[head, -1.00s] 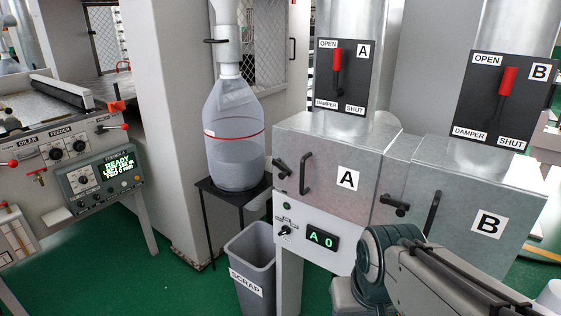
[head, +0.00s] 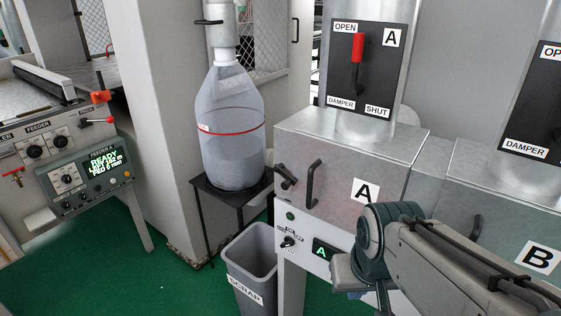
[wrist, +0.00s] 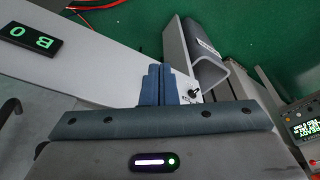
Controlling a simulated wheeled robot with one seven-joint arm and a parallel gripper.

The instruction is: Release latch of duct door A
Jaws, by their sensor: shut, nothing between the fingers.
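Duct door A (head: 335,185) is a grey metal box front with an "A" label, and it is closed. Its black latch (head: 287,177) sits at the left edge, beside a black pull handle (head: 313,183). My arm (head: 440,250) reaches in from the lower right, in front of door B and the lower right of box A. The fingertips are not discernible in the head view. In the wrist view my gripper (wrist: 158,72) has its blue fingers together and empty, pointing towards the white panel and floor. The latch of door A does not show there.
Damper lever A (head: 357,62) is red and points up to OPEN. A scrap bin (head: 255,265) stands below left, also visible in the wrist view (wrist: 208,70). A clear collection bag (head: 232,150) hangs left of box A.

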